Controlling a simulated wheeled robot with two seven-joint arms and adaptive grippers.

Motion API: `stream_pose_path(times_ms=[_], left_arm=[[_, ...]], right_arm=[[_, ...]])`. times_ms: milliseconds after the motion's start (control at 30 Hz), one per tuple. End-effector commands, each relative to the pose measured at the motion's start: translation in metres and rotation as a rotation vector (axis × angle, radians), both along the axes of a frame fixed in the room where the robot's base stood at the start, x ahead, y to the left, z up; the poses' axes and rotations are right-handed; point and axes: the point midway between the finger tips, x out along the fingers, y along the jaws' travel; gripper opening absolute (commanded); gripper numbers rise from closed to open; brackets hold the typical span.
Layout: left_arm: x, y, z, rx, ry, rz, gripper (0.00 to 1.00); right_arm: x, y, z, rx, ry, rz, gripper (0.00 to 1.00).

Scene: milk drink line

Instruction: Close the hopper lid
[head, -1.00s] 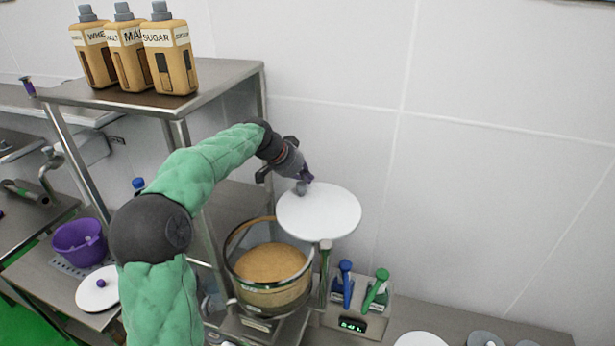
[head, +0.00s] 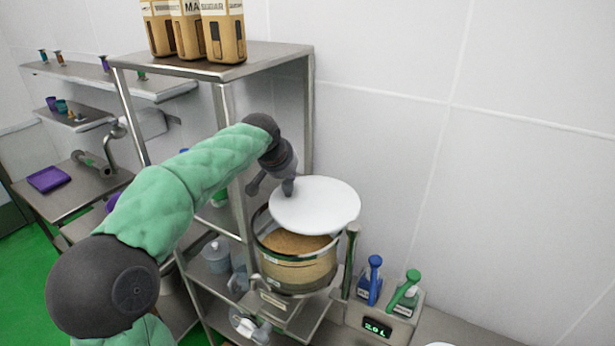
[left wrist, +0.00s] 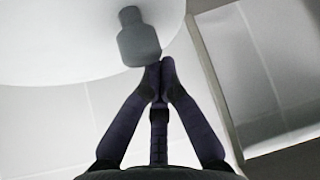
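The hopper (head: 300,272) is a round clear-walled vessel with tan powder inside. Its white disc lid (head: 325,208) hangs over the back of the opening, leaving the front powder uncovered. My left gripper (head: 287,184) is at the lid's left edge, by its grey knob. In the left wrist view, the purple fingers (left wrist: 161,72) meet at their tips. The knob (left wrist: 138,40) on the pale lid (left wrist: 70,38) is just beyond the tips, not between them; contact is unclear. My right gripper is not in view.
A metal shelf (head: 255,60) with several ingredient containers stands behind my left arm. The tiled wall is close behind.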

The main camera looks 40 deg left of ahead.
Motion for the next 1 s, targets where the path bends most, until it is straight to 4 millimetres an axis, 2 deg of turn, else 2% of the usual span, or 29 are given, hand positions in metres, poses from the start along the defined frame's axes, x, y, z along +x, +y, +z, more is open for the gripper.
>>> stream_pose_path(times_ms=[33, 200, 500, 700, 1000], left_arm=[[-0.011, 0.000, -0.004, 0.003, -0.001, 0.042, 0.00], [-0.043, -0.004, -0.004, 0.002, -0.002, 0.198, 0.00], [-0.090, -0.016, -0.003, 0.000, -0.003, 0.433, 0.00], [-0.110, -0.024, -0.002, -0.001, -0.003, 0.485, 0.00], [-0.122, -0.031, -0.001, -0.003, 0.000, 0.484, 0.00]], right_arm=[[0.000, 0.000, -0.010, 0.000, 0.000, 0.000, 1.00], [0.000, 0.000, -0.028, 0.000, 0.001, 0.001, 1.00], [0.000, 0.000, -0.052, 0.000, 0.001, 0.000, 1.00], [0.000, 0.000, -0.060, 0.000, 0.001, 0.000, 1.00], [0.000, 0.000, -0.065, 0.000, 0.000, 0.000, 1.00]])
